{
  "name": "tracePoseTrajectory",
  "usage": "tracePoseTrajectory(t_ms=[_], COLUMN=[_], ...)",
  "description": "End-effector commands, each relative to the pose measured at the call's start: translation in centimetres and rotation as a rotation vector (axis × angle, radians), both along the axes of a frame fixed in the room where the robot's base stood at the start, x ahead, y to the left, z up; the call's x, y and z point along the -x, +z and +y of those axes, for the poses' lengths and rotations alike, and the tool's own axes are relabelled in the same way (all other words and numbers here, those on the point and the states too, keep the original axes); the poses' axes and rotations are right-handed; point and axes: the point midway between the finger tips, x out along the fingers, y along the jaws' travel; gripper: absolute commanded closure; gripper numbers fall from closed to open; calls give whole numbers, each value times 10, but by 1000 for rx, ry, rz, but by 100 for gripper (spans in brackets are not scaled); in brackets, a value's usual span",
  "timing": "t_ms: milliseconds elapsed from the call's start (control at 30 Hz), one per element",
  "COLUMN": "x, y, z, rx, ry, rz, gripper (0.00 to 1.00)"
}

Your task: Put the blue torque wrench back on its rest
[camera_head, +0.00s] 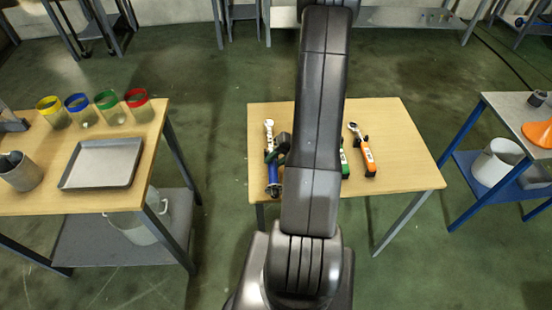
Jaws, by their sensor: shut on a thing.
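The blue torque wrench (273,178) is on or just above the middle wooden table, left of my arm. Its silver head points away from me and its blue handle towards me. My gripper (280,147) shows as a dark shape at the middle of the wrench, mostly hidden behind my arm, and is shut on the wrench. The rest for the blue wrench cannot be made out clearly under the wrench and gripper. I cannot tell whether the wrench touches it.
On the middle table (407,150), a green wrench (344,160) is partly hidden by my arm, beside an orange wrench (367,158). The left table holds a metal tray (102,163), several coloured-rim jars and a grey cup (22,172). A right table carries an orange funnel (540,132).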

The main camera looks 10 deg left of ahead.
Motion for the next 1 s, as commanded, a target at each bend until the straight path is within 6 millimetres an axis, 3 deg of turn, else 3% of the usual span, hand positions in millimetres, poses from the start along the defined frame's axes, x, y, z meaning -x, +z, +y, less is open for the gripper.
tracePoseTrajectory(t_ms=[33,133,167,567,1000], x=[0,0,0,-2,-16], y=[0,0,0,7,77], z=[0,0,0,-6,-62], rx=[-1,-1,-1,-1,-1], ry=[0,0,0,1,-2], rz=[-1,-1,-1,-2,-6], gripper=[69,49,47,47,47])
